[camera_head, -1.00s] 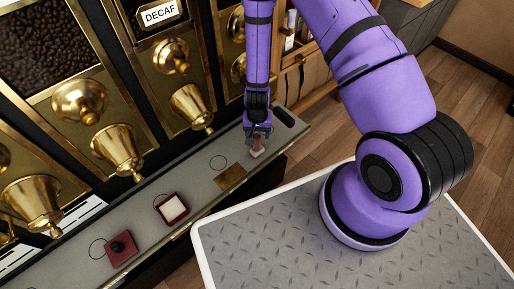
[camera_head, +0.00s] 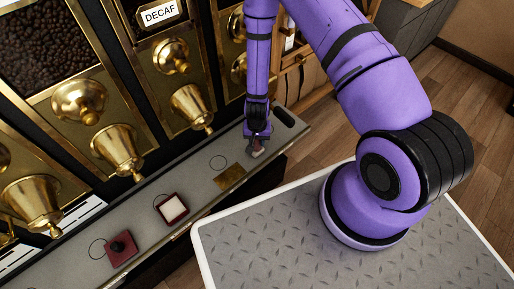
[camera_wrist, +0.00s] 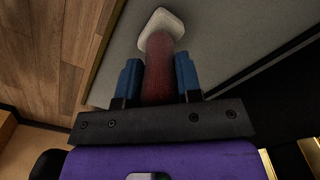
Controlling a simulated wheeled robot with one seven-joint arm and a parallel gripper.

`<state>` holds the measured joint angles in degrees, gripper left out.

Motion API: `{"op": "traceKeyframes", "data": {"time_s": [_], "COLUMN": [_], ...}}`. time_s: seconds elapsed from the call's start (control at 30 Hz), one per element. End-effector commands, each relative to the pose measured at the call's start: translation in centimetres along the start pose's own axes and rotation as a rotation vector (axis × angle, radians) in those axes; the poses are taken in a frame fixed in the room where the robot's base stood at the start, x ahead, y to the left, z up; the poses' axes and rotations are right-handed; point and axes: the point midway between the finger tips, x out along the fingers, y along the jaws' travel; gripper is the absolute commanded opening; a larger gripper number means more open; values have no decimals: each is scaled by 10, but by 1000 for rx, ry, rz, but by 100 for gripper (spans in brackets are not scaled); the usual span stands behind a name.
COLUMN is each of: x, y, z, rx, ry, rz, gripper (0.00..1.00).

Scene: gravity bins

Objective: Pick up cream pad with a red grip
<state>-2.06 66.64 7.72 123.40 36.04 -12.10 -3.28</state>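The cream pad (camera_wrist: 162,20) with its red grip (camera_wrist: 158,68) is straight ahead in the wrist view. In the head view the cream pad (camera_head: 258,153) sits on the grey counter near its far right end. My gripper (camera_wrist: 159,78) is around the red grip, with one blue finger close along each side. In the head view my gripper (camera_head: 258,140) comes down from above and hides most of the grip.
The narrow grey counter (camera_head: 200,190) also holds a dark red block with a cream top (camera_head: 172,208) and a dark red pad with a black knob (camera_head: 121,248). A brass plate (camera_head: 230,177) lies near my gripper. Brass bean dispensers (camera_head: 190,103) stand close behind the counter.

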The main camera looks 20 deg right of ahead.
Motion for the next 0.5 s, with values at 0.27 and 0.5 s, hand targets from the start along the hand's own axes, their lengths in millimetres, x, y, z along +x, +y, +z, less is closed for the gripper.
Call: {"op": "traceKeyframes", "data": {"time_s": [0.27,0.5], "x": [0,-9], "y": [0,-1], "z": [0,-1], "rx": [0,-1], "ry": [0,2], "rz": [0,-1], "gripper": [0,0]}}
